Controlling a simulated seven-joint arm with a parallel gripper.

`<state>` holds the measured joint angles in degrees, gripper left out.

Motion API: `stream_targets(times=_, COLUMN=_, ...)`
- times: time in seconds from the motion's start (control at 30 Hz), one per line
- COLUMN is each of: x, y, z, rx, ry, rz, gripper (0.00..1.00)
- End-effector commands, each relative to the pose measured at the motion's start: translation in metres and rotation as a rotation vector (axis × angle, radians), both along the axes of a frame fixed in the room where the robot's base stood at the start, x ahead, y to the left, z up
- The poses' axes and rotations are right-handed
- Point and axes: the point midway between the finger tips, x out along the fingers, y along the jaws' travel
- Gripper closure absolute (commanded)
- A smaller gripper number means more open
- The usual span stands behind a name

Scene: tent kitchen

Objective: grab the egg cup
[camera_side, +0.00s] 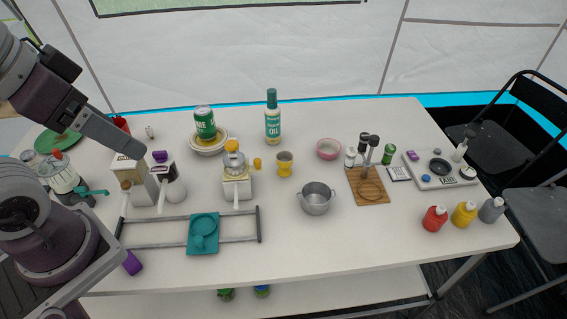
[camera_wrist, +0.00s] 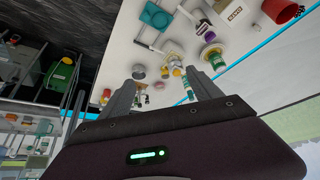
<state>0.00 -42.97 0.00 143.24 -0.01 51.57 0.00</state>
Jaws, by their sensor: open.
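A small yellow, waisted cup (camera_side: 285,163), which looks like the egg cup, stands upright on the white table just right of the juicer-like appliance (camera_side: 237,187). A small yellow shape in the wrist view (camera_wrist: 177,71) may be the same cup. My gripper (camera_wrist: 163,71) is open and empty, its two fingers spread. In the side view my gripper (camera_side: 138,152) is at the upper left, above the table's left part and well apart from the cup.
An oil bottle (camera_side: 272,120) and a bowl with a green can (camera_side: 205,124) stand behind. A grey pot (camera_side: 315,199) and pink bowl (camera_side: 328,149) are to the right. A rail frame with a teal board (camera_side: 202,243) lies in front.

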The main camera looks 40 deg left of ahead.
Motion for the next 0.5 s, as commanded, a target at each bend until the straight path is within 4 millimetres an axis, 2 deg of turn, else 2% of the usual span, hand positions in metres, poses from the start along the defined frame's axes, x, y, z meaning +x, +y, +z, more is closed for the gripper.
stream_targets(times=0.13, x=0.0000, y=0.0000, z=0.0000, rx=0.000, ry=0.000, rz=0.000, gripper=0.27)
stream_targets(times=0.2, x=0.0000, y=0.0000, z=0.0000, rx=0.000, ry=0.000, rz=0.000, gripper=0.33)
stream_targets(times=0.5, x=0.0007, y=0.0000, z=0.0044, rx=0.000, ry=-0.003, rz=0.000, gripper=0.33)
